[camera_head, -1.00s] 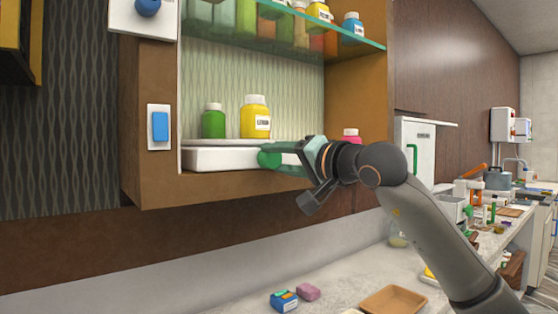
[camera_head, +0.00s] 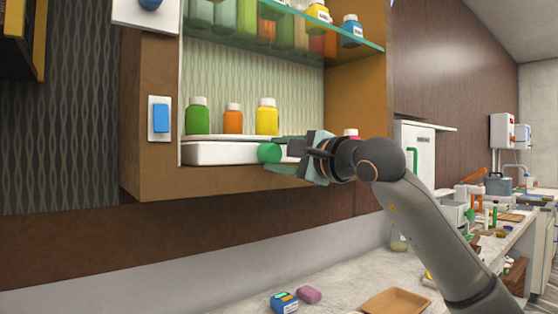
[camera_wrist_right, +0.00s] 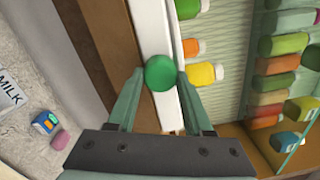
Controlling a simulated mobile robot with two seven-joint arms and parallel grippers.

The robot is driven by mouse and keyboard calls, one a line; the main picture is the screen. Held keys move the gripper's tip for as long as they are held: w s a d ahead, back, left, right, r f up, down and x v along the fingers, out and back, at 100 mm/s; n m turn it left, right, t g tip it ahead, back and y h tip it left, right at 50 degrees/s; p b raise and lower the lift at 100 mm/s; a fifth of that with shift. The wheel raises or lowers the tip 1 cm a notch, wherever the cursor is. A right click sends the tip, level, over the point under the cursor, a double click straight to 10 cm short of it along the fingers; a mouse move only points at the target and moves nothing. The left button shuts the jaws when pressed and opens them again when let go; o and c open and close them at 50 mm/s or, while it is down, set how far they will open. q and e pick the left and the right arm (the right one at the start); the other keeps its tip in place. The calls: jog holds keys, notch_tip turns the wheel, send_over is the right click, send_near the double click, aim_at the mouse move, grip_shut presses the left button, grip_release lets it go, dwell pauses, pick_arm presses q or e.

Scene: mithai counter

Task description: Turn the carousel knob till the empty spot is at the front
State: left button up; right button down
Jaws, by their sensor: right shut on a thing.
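The carousel is a white round-topped unit (camera_head: 220,153) on the cabinet's lower shelf. Its green knob (camera_head: 269,153) is at the front; it also shows in the right wrist view (camera_wrist_right: 160,74). My right gripper (camera_head: 285,155) is shut on the knob, with one finger on each side of it in the wrist view (camera_wrist_right: 160,82). On the carousel stand a green bottle (camera_head: 197,119), an orange bottle (camera_head: 233,121) and a yellow bottle (camera_head: 266,119). A pink-capped bottle (camera_head: 352,133) shows at the right, partly hidden by my arm. My left gripper is not in view.
A glass shelf (camera_head: 300,37) with several bottles is above. A blue switch (camera_head: 160,118) is on the cabinet's left side panel. Below, the counter holds a small blue box (camera_head: 285,302), a pink block (camera_head: 309,294) and a tan tray (camera_head: 395,303).

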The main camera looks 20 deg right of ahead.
jog(key=m, duration=0.2)
jog(key=shift+f+m+b, duration=0.1)
jog(key=shift+m+b, duration=0.3)
jog(key=shift+m, duration=1)
jog(key=shift+m+b, duration=0.3)
jog(key=shift+b, duration=0.05)
jog(key=shift+m, duration=0.3)
jog(key=shift+c, duration=1.5)
grip_release()
